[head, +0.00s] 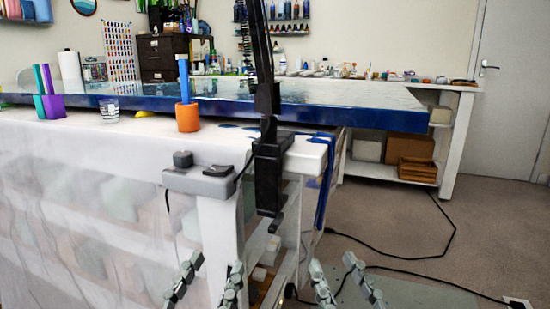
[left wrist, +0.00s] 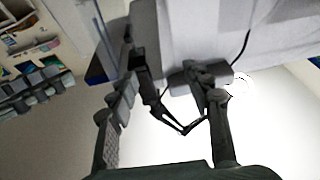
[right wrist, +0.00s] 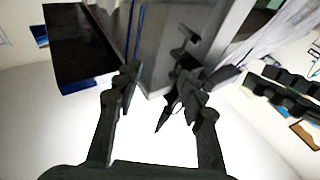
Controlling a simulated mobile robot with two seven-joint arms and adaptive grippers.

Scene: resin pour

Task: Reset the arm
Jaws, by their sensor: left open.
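My left gripper (head: 209,276) is low in the head view, in front of the white-covered table (head: 105,150). Its two fingers are apart with nothing between them; they also show in the left wrist view (left wrist: 164,92). My right gripper (head: 344,281) is low and further right, over the floor beside the table's end. Its fingers are apart and empty, also in the right wrist view (right wrist: 160,86). Both grippers are below the tabletop. The arms behind them are out of the head view.
A black clamped post (head: 268,175) and a grey box (head: 200,182) are at the table's near corner. An orange cup (head: 187,118), a clear cup (head: 110,111) and a purple holder (head: 50,105) stand on top. A cable (head: 380,253) lies on the floor at right.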

